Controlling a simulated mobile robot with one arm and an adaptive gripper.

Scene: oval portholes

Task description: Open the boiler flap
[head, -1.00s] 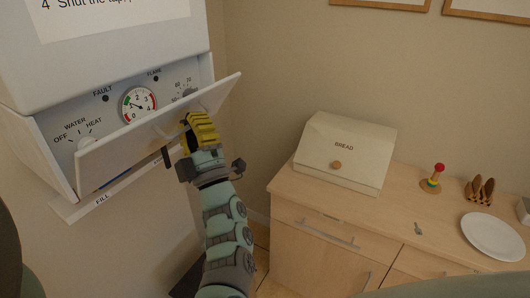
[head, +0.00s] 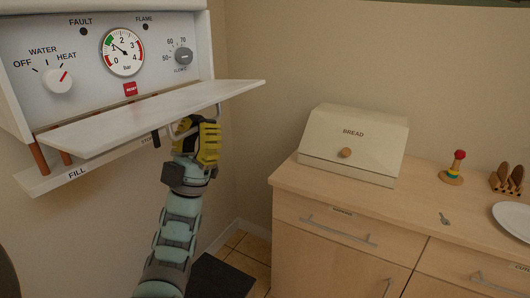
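The boiler flap (head: 150,115) is a white panel hinged along its lower edge. It is swung down to nearly level, and the control panel (head: 25,40) behind it is in plain view, with a gauge, two knobs and a red reset button.
Below the flap is a strip (head: 110,166) marked FILL, with copper pipes (head: 39,157) and a black lever (head: 156,138) by it. To the right, a cabinet (head: 330,205) carries a bread box (head: 352,145), a key, a ring toy and a plate.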

